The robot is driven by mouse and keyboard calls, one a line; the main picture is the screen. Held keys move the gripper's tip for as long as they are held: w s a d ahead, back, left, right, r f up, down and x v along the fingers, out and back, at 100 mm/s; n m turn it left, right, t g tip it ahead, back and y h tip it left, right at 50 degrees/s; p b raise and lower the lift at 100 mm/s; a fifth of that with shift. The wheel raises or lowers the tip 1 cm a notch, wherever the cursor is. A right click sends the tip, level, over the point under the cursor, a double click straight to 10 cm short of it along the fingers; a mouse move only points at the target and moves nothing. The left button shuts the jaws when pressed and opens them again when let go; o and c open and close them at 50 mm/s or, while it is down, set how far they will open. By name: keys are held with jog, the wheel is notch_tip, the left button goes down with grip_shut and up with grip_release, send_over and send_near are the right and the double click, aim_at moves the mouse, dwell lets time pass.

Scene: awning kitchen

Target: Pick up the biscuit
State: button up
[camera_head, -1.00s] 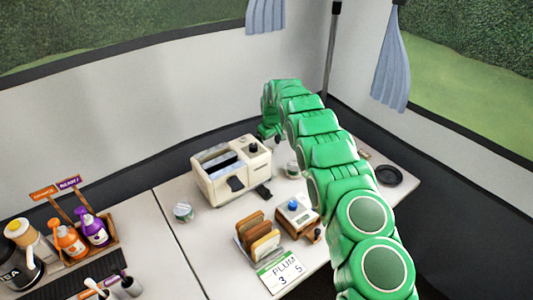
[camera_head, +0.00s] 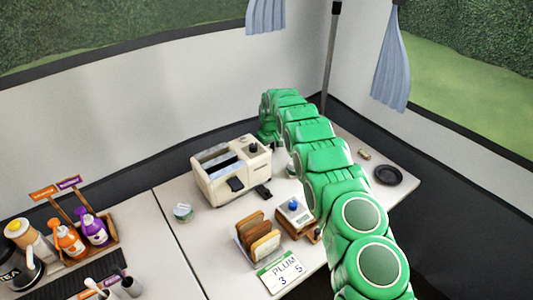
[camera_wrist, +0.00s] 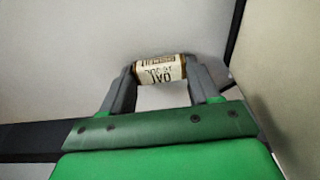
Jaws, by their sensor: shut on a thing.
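The biscuit (camera_wrist: 158,69) is a small brown-and-cream wrapped roll with dark upside-down lettering that seems to read "OAT". It lies crosswise between the two grey fingers of my gripper (camera_wrist: 160,73) in the wrist view. The fingers are shut on its two ends. In the head view my green arm reaches to the back of the table, behind the white toaster. The fingers and the held biscuit cannot be made out there.
The toaster (camera_head: 231,172) stands close to my arm's far end. A bread rack (camera_head: 258,240), a wooden box with a blue knob (camera_head: 297,218) and a PLUM sign (camera_head: 281,272) stand in front. A dark plate (camera_head: 388,175) and a small yellowish item (camera_head: 364,154) lie right.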

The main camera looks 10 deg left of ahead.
jog(key=shift+r, duration=0.1)
notch_tip(320, 180, up, 9)
jog(key=s+d+r+m, duration=0.1)
jog(key=s+d+r, duration=0.1)
jog(key=d, duration=0.7)
jog(key=s+d+r+m, duration=0.1)
jog(key=s+d+m, duration=0.1)
jog(key=d, duration=0.7)
jog(key=s+d+r+m, duration=0.1)
jog(key=s+d+m, duration=0.1)
jog(key=s+d, duration=1.1)
jog(key=shift+h, duration=0.4)
jog(key=shift+w+f, duration=1.55)
jog(key=shift+w, duration=0.75)
jog(key=shift+w+f, duration=1.6)
jog(key=shift+w, duration=0.7)
jog(key=shift+w+f, duration=1.55)
jog(key=shift+w, duration=0.75)
jog(key=shift+w+f, duration=0.15)
jog(key=shift+f, duration=1.65)
